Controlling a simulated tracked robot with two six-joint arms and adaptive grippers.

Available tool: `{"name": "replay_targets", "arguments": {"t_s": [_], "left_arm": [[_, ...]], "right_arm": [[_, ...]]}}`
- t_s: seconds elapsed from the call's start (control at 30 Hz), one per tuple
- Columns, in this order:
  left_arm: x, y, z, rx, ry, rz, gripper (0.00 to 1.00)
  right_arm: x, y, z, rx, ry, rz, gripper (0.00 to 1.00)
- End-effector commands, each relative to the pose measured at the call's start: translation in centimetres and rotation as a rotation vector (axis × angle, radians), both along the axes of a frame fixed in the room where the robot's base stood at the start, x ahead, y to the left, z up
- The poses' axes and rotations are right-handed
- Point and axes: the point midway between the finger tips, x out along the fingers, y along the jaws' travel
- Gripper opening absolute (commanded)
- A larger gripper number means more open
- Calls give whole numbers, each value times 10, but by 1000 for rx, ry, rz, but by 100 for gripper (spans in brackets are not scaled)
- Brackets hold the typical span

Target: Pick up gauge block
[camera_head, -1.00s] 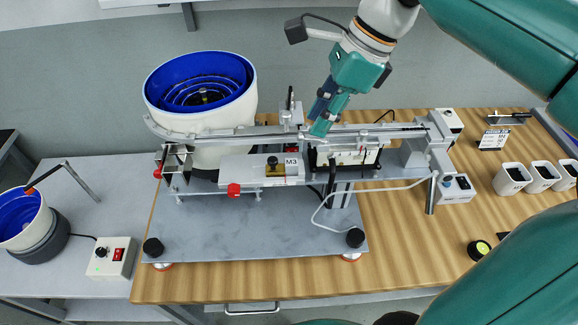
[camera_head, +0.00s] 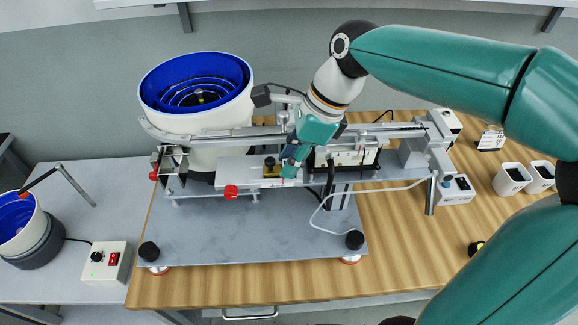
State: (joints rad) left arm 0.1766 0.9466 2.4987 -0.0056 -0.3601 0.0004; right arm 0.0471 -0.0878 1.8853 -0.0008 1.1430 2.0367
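A small brass-coloured block with a black knob (camera_head: 270,169), which looks like the gauge block, sits on the grey rail plate of the gantry fixture, left of my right gripper. My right gripper (camera_head: 289,172) points down with its fingertips just right of the block, over the plate where the M3 label was seen. The fingers look close together, and their gap is too small to judge. I cannot tell whether they touch the block. The block is seen free of the fingers on its left side. My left gripper is not in view.
A white bowl feeder with blue inside (camera_head: 198,100) stands behind left of the block. A red knob (camera_head: 231,192) is at the plate's front left. The linear rail (camera_head: 390,131) runs behind. The base plate's front (camera_head: 250,235) is clear. White bins (camera_head: 511,179) stand at right.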

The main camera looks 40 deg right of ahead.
Motion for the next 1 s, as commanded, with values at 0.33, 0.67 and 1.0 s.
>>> {"name": "replay_targets", "arguments": {"t_s": [0.33, 0.67, 1.0], "left_arm": [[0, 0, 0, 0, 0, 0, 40], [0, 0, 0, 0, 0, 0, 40], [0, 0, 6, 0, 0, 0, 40]], "right_arm": [[0, 0, 0, 0, 0, 0, 0], [0, 0, 2, 0, -1, 0, 0], [1, 0, 31, 1, -5, 1, 0]]}}
